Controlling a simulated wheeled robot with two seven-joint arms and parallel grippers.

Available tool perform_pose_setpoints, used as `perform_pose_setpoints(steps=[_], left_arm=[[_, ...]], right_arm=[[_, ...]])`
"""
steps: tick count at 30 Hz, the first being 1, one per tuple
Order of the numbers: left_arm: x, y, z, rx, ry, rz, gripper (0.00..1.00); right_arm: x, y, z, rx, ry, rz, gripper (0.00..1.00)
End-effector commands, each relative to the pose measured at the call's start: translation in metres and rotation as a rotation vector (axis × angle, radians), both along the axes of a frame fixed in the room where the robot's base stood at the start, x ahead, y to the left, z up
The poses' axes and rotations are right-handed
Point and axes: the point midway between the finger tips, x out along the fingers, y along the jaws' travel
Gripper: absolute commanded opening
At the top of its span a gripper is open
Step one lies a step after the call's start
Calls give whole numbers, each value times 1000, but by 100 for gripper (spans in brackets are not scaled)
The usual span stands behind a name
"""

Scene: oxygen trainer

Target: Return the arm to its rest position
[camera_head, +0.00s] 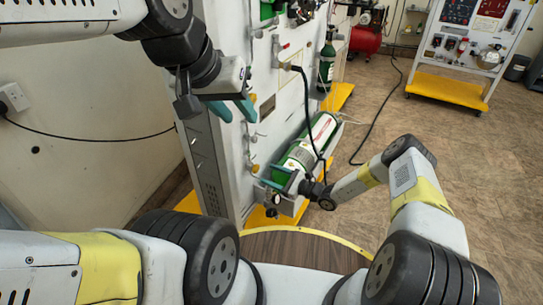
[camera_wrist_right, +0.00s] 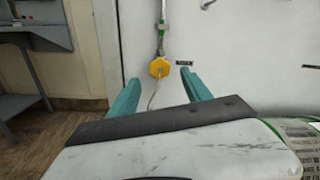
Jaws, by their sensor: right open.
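My right arm (camera_head: 400,175) reaches from the lower right toward the white trainer panel (camera_head: 285,75). Its gripper (camera_head: 268,176) is low in front of the panel, near the lying green and white cylinder (camera_head: 309,143). In the right wrist view the two teal fingers of the right gripper (camera_wrist_right: 160,84) stand apart with nothing held. A yellow knob (camera_wrist_right: 160,67) on a thin pipe shows beyond and between the fingertips, apart from them. My left gripper (camera_head: 234,112) hangs at the upper left in front of the panel's near edge, teal fingers apart and empty.
An upright green cylinder (camera_head: 327,62) stands behind the lying one. A black hose (camera_head: 305,108) hangs down the panel near my right gripper. A second panel on a yellow base (camera_head: 447,90) stands at the back right. The brown floor (camera_head: 480,150) at right is clear.

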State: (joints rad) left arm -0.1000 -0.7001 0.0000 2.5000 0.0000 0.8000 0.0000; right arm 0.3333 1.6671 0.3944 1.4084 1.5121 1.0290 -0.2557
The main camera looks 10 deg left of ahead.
Motion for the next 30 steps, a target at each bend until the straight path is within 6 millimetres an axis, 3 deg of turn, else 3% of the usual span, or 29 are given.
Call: perform_pose_setpoints(steps=[14,17,20,23,30], left_arm=[[0,0,0,0,0,0,36],[0,0,0,0,0,0,36],[0,0,0,0,0,0,36],[0,0,0,0,0,0,36],[0,0,0,0,0,0,36]], right_arm=[[0,-2,1,-1,-2,1,57],[2,-3,12,-15,-24,23,57],[3,-6,39,-56,-82,84,57],[-1,-10,80,-128,-170,183,57],[-26,-30,175,-345,-385,418,57]])
